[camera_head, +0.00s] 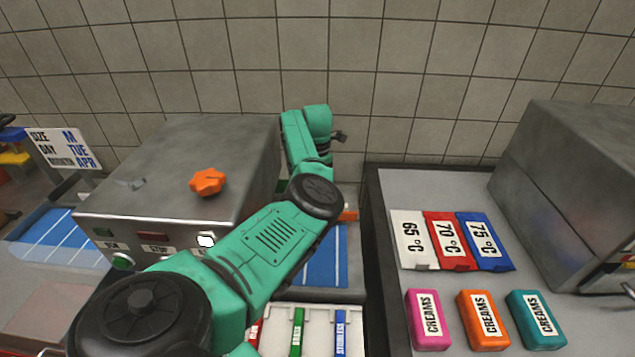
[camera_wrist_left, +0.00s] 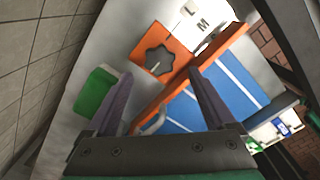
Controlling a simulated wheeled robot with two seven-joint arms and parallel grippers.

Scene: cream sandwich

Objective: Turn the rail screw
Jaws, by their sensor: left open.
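The rail screw (camera_wrist_left: 158,60) is a dark star-shaped knob on an orange plate (camera_wrist_left: 178,52), beside a scale marked L and M, in the left wrist view. My left gripper (camera_wrist_left: 160,76) is open, and its two purple-grey fingers point toward the screw with nothing visible between them but the view beyond. Whether they touch it I cannot tell. An orange rail (camera_wrist_left: 168,98) runs diagonally below the screw over a blue striped belt (camera_wrist_left: 232,88). In the head view my left arm hides the screw, and the left gripper's fingers are not clear. My right gripper is not in view.
A grey metal machine (camera_head: 160,165) with an orange knob (camera_head: 208,181) on top stands left of my arm. A green block (camera_wrist_left: 95,92) is left of the fingers. Temperature plates (camera_head: 446,240) and cream packs (camera_head: 482,320) lie on the right table. A tiled wall closes the back.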

